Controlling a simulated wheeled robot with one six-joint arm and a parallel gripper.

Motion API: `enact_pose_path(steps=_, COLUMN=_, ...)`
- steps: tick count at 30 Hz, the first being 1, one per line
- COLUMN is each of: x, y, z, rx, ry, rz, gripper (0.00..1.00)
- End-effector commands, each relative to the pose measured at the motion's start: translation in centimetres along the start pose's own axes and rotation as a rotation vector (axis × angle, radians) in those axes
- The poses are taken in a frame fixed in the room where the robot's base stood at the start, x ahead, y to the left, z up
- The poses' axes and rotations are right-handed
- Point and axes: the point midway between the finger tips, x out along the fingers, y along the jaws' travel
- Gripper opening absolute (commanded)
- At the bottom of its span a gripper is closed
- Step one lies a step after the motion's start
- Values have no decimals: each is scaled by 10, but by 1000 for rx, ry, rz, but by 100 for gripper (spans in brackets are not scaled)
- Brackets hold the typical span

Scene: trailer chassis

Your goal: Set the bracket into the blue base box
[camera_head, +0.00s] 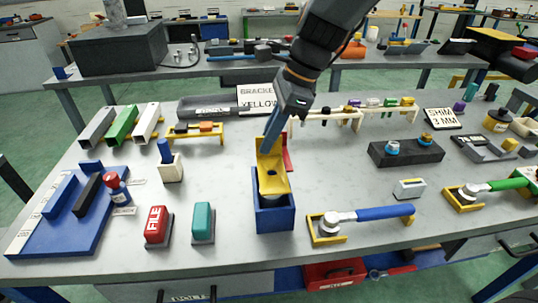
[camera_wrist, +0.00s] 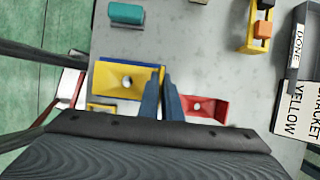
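The yellow bracket (camera_head: 273,181) is L-shaped, with a hole in its flat plate and an upright plate at the back. My gripper (camera_head: 271,142) points down and is shut on the upright plate. The blue base box (camera_head: 274,220) stands open-topped near the table's front, directly under the bracket. The flat plate covers the back of its opening, and the dark inside shows in front. I cannot tell whether bracket and box touch.
A red bracket (camera_wrist: 207,109) is close behind my gripper. A teal block (camera_head: 203,222) and a red file block (camera_head: 158,226) stand left of the box. A yellow holder (camera_head: 326,230) with a blue-handled tool (camera_head: 370,213) is on its right.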

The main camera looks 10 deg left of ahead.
Motion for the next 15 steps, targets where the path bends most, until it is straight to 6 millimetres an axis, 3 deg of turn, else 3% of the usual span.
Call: enact_pose_path(steps=15, x=40, y=0, z=-17, rx=0, ry=0, rz=-1, gripper=0)
